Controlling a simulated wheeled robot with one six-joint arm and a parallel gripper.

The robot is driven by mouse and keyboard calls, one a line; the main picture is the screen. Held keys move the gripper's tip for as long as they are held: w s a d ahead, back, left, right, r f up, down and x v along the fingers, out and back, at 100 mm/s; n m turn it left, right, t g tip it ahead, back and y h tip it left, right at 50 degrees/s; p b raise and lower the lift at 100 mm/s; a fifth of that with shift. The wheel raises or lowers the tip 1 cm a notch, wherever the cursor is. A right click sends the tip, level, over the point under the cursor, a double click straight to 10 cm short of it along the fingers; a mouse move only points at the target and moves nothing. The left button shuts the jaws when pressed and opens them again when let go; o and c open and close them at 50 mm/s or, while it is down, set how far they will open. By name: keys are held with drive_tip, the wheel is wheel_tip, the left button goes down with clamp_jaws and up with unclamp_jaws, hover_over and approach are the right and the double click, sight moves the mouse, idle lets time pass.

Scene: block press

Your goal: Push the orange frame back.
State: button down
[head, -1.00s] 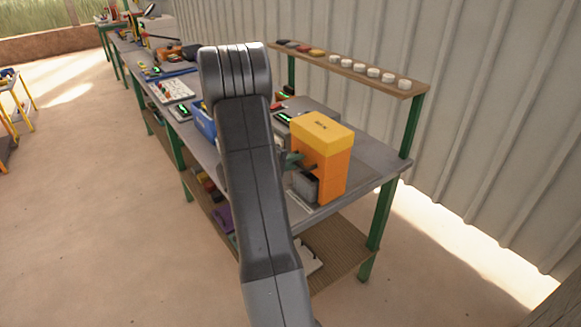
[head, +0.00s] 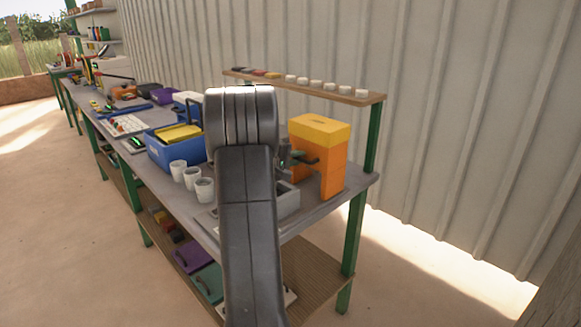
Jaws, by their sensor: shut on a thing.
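The orange frame (head: 333,172) is an upright arch with a yellow top block (head: 320,131). It stands at the right end of the grey workbench in the head view. A grey box (head: 287,203) sits low at its left, partly hidden by my arm. My gripper (head: 300,159) shows only in part beyond my arm, at the left side of the orange frame. Its dark fingers reach the frame at mid height and are shut on it. The exact contact is small and partly hidden.
Several white cups (head: 191,178) and a blue bin (head: 170,152) with a yellow thing in it stand left of my arm. A raised wooden shelf (head: 345,95) with small pucks runs behind the frame. A corrugated wall (head: 450,120) stands beyond. A lower shelf (head: 318,268) is under the bench.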

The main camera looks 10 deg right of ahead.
drive_tip(key=shift+r, duration=0.1)
drive_tip(key=c, duration=1.8)
unclamp_jaws()
drive_tip(key=shift+d, duration=0.1)
drive_tip(key=b+v, duration=0.1)
drive_tip(key=v, duration=1.2)
drive_tip(key=shift+s+a+b, duration=0.2)
drive_tip(key=shift+a+b, duration=0.1)
drive_tip(key=shift+a, duration=0.05)
drive_tip(key=p+x, duration=0.1)
drive_tip(key=x, duration=1.3)
drive_tip(key=shift+p, duration=0.35)
drive_tip(key=shift+s+a, duration=0.1)
drive_tip(key=shift+a, duration=0.05)
